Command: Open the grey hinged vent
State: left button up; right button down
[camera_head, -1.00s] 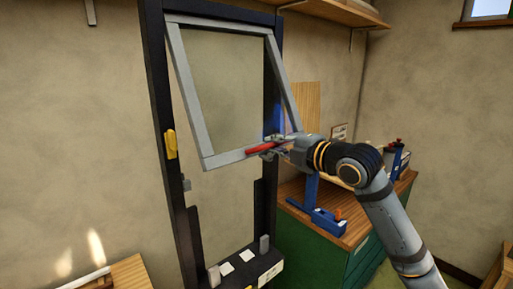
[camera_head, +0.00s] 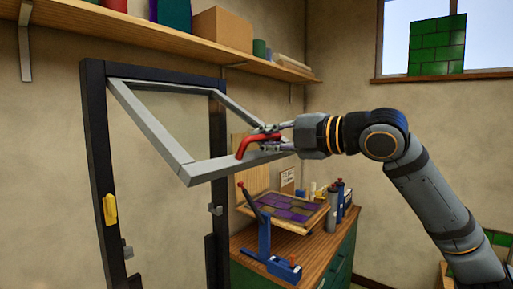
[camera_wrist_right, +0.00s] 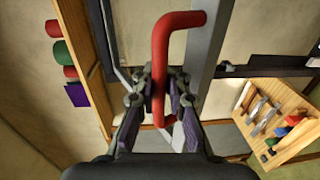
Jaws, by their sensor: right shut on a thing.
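The grey hinged vent (camera_head: 190,165) hangs from the top of a dark upright frame (camera_head: 97,150) in the head view. Its lower edge is swung far out from the frame and raised. A red handle (camera_head: 258,143) sits on that lower bar; it also shows in the right wrist view (camera_wrist_right: 160,60). My right gripper (camera_head: 268,143) comes in from the right and is shut on the red handle, its fingers on both sides of the bar in the wrist view (camera_wrist_right: 160,98). My left gripper is not in view.
A yellow piece (camera_head: 110,210) is on the frame's left post. A green cabinet with a wooden top (camera_head: 318,257) stands right of the frame, bearing a blue clamp-like tool (camera_head: 264,240) and a purple panel (camera_head: 290,208). A wall shelf (camera_head: 170,47) runs above.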

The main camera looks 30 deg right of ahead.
jog(key=shift+r, duration=0.3)
jog(key=c, duration=1.6)
grip_release()
jog(key=shift+s+d, duration=0.1)
jog(key=shift+s, duration=0.05)
jog(key=shift+o, duration=1.1)
jog(key=shift+s+d, duration=0.1)
jog(key=shift+s, duration=0.15)
jog(key=shift+w, duration=0.15)
jog(key=shift+r, duration=1.4)
notch_tip(320, 180, up, 7)
jog(key=shift+r, duration=0.2)
jog(key=shift+d, duration=0.1)
